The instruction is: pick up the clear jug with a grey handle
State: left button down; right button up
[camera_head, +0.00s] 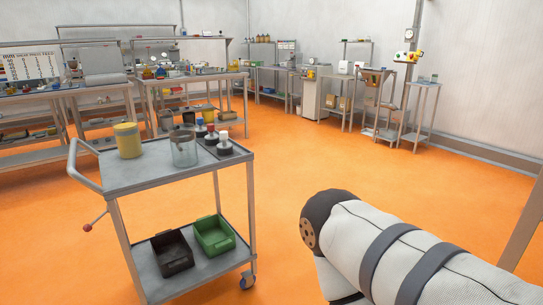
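A clear, see-through jug (184,150) stands upright on the top shelf of a grey metal cart (150,178), near the middle of its far side. I cannot make out its grey handle at this size. A white-sleeved arm of mine with dark bands comes in from the lower right, well apart from the cart. No gripper fingers show on it. Neither my left nor my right gripper is in view, and nothing of mine touches the jug.
A yellow container (128,141) stands left of the jug, and black-based items with coloured tops (224,145) stand right of it. The lower shelf holds a black bin (172,253) and a green bin (214,235). Orange floor (300,160) is clear right of the cart; workbenches (190,78) stand behind.

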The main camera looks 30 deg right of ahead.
aim_at(127, 132)
jog(key=z, duration=4.7)
jog(key=u, duration=4.8)
jog(key=i+j+u, duration=0.4)
jog(key=i+u, duration=0.45)
jog(key=i, duration=0.2)
